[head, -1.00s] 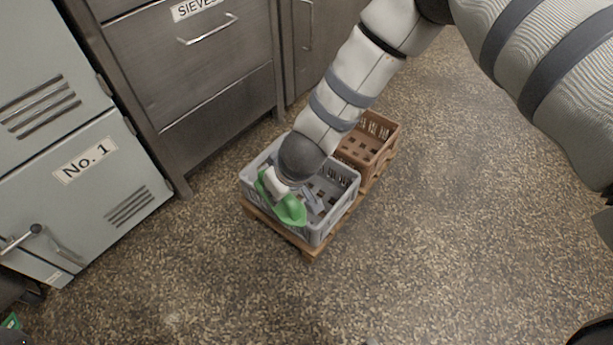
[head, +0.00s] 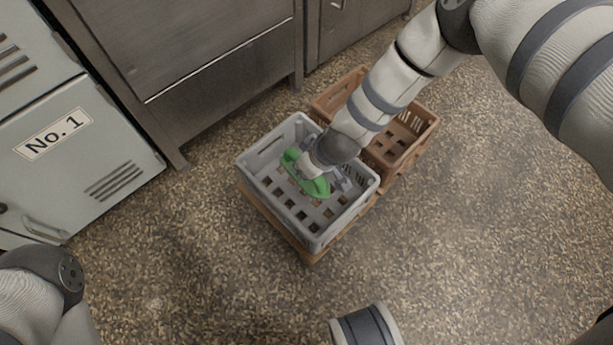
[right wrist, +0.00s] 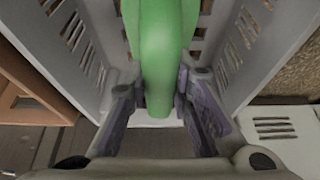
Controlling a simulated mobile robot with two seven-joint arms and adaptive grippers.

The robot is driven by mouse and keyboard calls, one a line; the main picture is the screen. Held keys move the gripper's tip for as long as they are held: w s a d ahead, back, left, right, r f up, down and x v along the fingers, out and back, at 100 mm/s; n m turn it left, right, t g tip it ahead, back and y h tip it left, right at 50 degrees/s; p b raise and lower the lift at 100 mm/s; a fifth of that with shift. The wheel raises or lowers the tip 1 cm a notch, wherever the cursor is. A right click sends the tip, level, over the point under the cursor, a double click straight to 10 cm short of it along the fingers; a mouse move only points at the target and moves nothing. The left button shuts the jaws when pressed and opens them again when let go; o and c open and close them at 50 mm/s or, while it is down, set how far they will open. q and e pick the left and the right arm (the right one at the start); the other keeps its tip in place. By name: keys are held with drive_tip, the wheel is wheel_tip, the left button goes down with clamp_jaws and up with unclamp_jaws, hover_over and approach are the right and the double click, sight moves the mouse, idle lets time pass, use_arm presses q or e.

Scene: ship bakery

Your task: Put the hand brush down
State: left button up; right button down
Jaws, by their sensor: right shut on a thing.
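The green hand brush (head: 303,177) is inside the grey crate (head: 333,228), over its slotted floor. My right gripper (head: 328,182) reaches down into the crate and is shut on the brush. In the right wrist view the green brush (right wrist: 163,45) runs between the two dark finger pads of my right gripper (right wrist: 160,103), with the light crate walls (right wrist: 88,45) on both sides. I cannot tell whether the brush touches the crate floor. My left gripper is out of view; parts of my left arm show at the bottom of the head view.
The grey crate stands on a wooden pallet (head: 264,208). A brown crate (head: 424,112) stands right behind it. A steel cabinet (head: 215,95) and a pale locker marked No. 1 (head: 90,165) stand to the left. The speckled floor (head: 490,230) at right is clear.

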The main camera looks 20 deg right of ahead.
wheel_tip(320, 180, down, 6)
drive_tip(key=shift+r+b, duration=0.2)
drive_tip(key=shift+b, duration=0.75)
drive_tip(key=shift+r, duration=0.1)
drive_tip(key=c, duration=1.4)
unclamp_jaws()
drive_tip(key=shift+f, duration=0.2)
drive_tip(key=shift+c, duration=0.2)
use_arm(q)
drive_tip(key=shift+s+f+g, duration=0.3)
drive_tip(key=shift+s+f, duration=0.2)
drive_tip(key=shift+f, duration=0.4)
use_arm(e)
drive_tip(key=p+v, duration=0.6)
drive_tip(key=v, duration=0.6)
drive_tip(key=shift+r, duration=0.25)
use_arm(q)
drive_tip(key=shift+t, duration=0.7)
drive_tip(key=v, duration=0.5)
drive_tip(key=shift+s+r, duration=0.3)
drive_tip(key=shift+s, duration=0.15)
